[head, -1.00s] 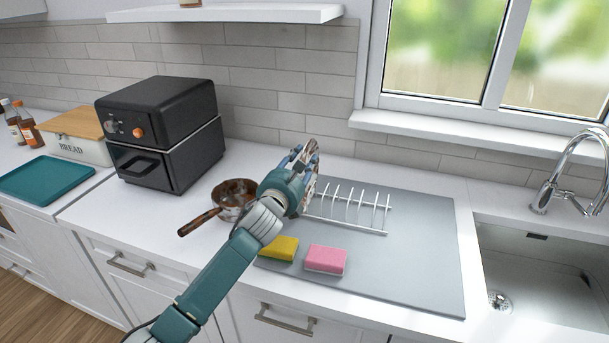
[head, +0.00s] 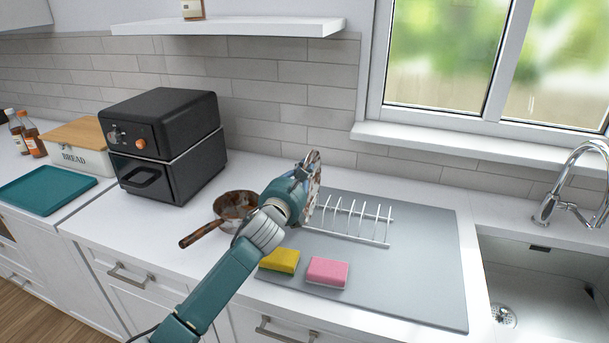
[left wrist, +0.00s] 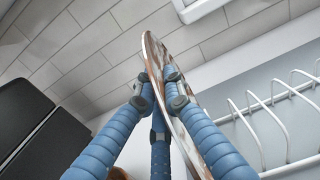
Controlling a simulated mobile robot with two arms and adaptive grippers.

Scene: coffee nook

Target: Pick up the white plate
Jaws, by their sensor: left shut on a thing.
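A white plate with brown patches (head: 315,178) stands upright, edge-on, at the left end of the white wire rack (head: 350,218). My left gripper (head: 303,174) is shut on its rim. In the left wrist view the blue fingers (left wrist: 160,92) press on both faces of the plate (left wrist: 156,58), beside the rack (left wrist: 275,115). The plate's lower edge is partly hidden by my gripper, so I cannot tell whether it touches the rack or the mat. My right gripper is not in view.
The rack stands on a grey mat (head: 425,265). A yellow sponge (head: 280,260) and a pink sponge (head: 327,271) lie in front. A brown pan (head: 236,206) and a black oven (head: 165,145) are left; the sink (head: 545,285) is right.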

